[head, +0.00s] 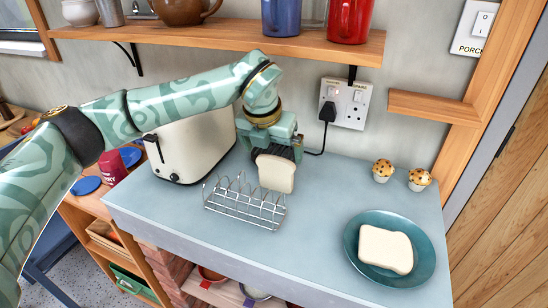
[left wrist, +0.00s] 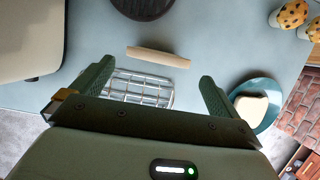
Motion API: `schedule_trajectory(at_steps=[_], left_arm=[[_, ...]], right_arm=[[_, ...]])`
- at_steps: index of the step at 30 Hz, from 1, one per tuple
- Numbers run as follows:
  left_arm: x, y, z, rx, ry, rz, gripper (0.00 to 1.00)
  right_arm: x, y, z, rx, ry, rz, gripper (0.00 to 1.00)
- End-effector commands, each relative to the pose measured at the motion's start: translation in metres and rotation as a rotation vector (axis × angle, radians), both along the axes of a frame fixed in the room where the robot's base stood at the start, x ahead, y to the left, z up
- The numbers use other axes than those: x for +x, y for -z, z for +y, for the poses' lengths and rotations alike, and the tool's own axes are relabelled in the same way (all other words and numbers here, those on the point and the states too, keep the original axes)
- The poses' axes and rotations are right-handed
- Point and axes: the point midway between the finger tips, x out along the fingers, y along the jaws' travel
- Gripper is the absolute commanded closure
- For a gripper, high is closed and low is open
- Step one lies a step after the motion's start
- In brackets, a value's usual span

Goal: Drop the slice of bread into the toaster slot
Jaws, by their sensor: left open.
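A slice of bread (head: 276,173) stands upright at the back right end of the wire toast rack (head: 243,207). I cannot tell whether the rack's wires hold it. In the left wrist view the bread (left wrist: 158,56) shows edge-on, just past the rack (left wrist: 140,88). My left gripper (head: 275,150) is above and behind this slice. Its fingers (left wrist: 156,74) are open and apart, with nothing visibly gripped. The cream toaster (head: 190,148) stands left of the gripper; my arm hides its top and slots. Another slice (head: 385,250) lies flat on the teal plate (head: 358,268). My right gripper is out of view.
Two muffins (head: 383,171) (head: 419,179) stand at the back right of the counter (head: 320,215). A wall socket (head: 344,103) with a black plug is behind. A wooden shelf (head: 220,36) with mugs hangs above. The counter between rack and plate is clear.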

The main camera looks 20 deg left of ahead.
Motion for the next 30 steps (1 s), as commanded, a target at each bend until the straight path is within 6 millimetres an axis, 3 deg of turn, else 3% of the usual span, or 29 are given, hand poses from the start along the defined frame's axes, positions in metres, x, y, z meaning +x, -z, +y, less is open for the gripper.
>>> schedule_trajectory(at_steps=[1,4,14,20,25,30], left_arm=[[-0.004,-0.012,0.001,0.001,0.0,-0.002,0.0],[-0.008,-0.023,0.001,0.001,0.0,-0.001,0.0],[-0.011,-0.028,0.001,0.001,0.0,0.003,0.0],[-0.022,-0.001,-0.008,-0.029,0.001,0.057,0.0],[0.001,0.007,-0.001,-0.016,-0.003,-0.034,0.0],[0.009,0.027,-0.001,-0.012,0.001,-0.037,0.0]], right_arm=[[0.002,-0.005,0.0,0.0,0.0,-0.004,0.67],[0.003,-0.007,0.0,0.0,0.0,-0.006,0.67],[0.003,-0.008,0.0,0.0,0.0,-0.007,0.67],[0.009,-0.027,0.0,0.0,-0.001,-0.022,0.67],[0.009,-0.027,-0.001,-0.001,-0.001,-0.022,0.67],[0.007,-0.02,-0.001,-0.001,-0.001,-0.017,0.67]])
